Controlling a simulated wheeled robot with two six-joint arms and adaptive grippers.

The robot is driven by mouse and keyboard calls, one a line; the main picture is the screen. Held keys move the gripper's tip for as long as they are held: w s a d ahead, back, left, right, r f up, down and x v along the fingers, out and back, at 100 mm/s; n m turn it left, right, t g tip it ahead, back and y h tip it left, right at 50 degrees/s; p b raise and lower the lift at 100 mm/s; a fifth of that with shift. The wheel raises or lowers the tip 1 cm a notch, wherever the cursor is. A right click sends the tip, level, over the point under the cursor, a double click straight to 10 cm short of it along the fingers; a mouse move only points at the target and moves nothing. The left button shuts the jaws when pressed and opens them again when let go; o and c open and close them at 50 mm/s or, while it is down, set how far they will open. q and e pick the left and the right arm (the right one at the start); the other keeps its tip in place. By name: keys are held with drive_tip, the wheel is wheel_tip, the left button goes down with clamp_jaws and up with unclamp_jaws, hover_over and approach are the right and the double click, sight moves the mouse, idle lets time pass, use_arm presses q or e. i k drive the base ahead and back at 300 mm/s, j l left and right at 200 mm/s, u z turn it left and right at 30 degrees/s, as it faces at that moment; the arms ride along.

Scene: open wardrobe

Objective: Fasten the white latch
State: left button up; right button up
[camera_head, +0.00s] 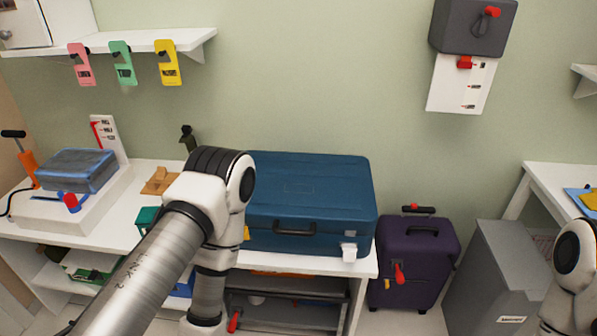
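A dark blue suitcase (312,185) lies flat on the white bench, its lid down and its black handle (294,228) facing me. The white latch (349,252) is on its front face near the right corner; whether it is fastened is too small to tell. A bit of yellow (246,233), perhaps another latch, shows at the left of the front, partly behind my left arm. My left arm bends in front of the suitcase's left end, and its gripper is below the picture. Only part of my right arm shows at the right edge; its gripper is out of view.
A purple suitcase (412,262) with a red handle stands on the floor right of the bench (368,268). A grey bin (492,280) stands farther right. A vacuum-packed blue bundle (76,170) sits on the bench's left. Door tags hang from the shelf (150,42) above.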

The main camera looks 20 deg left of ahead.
sight(349, 251)
drive_tip(key=j+z, duration=0.1)
drive_tip(key=j, duration=0.35)
drive_tip(key=k+j+z, duration=0.1)
drive_tip(key=j, duration=0.35)
drive_tip(key=k+j, duration=0.1)
drive_tip(key=j, duration=0.3)
drive_tip(key=k+j+z, duration=0.15)
drive_tip(key=j, duration=0.3)
drive_tip(key=j+z, duration=0.1)
drive_tip(key=j, duration=0.35)
drive_tip(key=k+j+z, duration=0.1)
drive_tip(key=j, duration=0.3)
drive_tip(key=k, duration=0.05)
